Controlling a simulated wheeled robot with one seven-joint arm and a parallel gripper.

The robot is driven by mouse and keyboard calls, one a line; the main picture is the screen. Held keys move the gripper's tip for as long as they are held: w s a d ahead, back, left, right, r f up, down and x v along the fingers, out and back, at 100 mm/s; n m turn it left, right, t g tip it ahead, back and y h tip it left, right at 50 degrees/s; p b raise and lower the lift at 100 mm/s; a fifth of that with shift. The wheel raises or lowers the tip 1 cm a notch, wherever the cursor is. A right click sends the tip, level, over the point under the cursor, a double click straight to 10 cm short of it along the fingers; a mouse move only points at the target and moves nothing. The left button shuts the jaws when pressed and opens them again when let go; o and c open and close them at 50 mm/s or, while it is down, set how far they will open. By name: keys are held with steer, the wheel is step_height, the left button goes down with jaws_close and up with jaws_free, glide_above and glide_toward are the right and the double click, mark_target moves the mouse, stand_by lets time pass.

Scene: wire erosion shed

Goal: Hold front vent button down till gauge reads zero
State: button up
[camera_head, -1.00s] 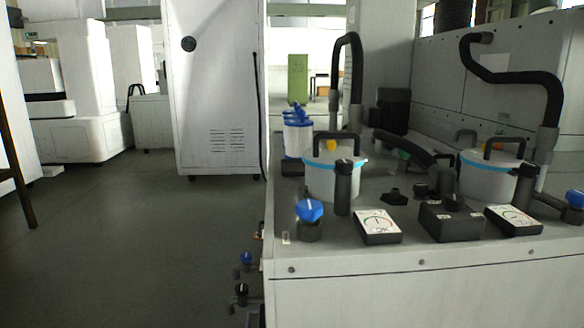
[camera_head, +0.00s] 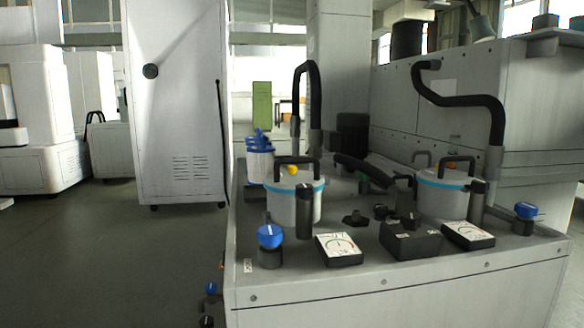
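Two gauges with white dials and black cases lie near the bench's front edge: the left gauge (camera_head: 339,249) and the right gauge (camera_head: 468,235). Their readings are too small to tell. A black box (camera_head: 411,241) with small pale labels sits between them. Behind stand two pale pots with blue bands and black handles, the left pot (camera_head: 284,205) and the right pot (camera_head: 436,201). A yellow button (camera_head: 292,170) shows on the left lid and an orange-red spot (camera_head: 451,165) on the right lid. I cannot tell which is the front vent button. My gripper is not in view.
Blue-handled valves stand at the bench's left (camera_head: 269,236) and right (camera_head: 525,211). Black upright cylinders stand before the left pot (camera_head: 304,215) and right pot (camera_head: 477,203). Black hoses (camera_head: 462,100) arch behind. A tall white cabinet (camera_head: 178,110) stands left; floor (camera_head: 120,260) before it is clear.

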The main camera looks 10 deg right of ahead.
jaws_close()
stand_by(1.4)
